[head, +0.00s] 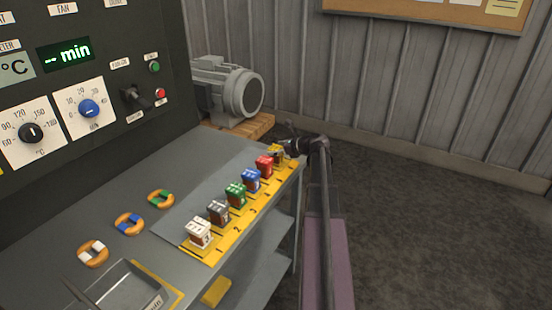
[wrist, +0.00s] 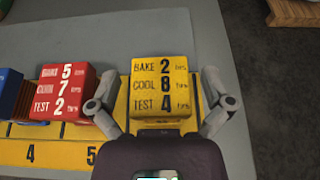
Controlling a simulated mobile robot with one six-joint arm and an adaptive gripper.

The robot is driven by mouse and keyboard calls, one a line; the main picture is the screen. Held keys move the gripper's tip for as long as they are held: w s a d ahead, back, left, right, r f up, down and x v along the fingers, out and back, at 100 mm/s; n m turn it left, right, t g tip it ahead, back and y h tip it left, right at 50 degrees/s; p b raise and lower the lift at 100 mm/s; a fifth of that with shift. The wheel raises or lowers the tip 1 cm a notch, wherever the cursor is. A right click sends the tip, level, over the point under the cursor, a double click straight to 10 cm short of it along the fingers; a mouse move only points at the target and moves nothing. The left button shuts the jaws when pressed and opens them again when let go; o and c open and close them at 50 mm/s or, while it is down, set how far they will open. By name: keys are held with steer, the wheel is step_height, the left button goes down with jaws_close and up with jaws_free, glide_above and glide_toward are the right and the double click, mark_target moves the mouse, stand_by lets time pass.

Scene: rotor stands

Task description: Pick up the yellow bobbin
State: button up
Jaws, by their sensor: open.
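The yellow bobbin (wrist: 162,87) is a block with a printed label reading bake 2, cool 8, test 4 hrs. It stands at the end of the yellow numbered strip (wrist: 62,156). My gripper (wrist: 160,108) is open, with one finger on each side of the yellow bobbin in the wrist view. I cannot tell whether the fingers touch it. In the head view the yellow bobbin (head: 276,154) is at the far end of the row, partly hidden by my gripper (head: 284,147).
The red bobbin (wrist: 67,91) stands close to the left finger. Blue (head: 251,180), green (head: 235,195), grey (head: 218,212) and white (head: 199,232) bobbins continue the row. Three rings lie left on the bench, a tray (head: 128,288) at front. A motor (head: 228,90) stands beyond the bench.

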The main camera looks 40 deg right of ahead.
steer(key=shift+w+a+f, duration=0.2)
steer(key=shift+w+f, duration=0.05)
steer(key=shift+w, duration=0.3)
steer(key=c, duration=1.2)
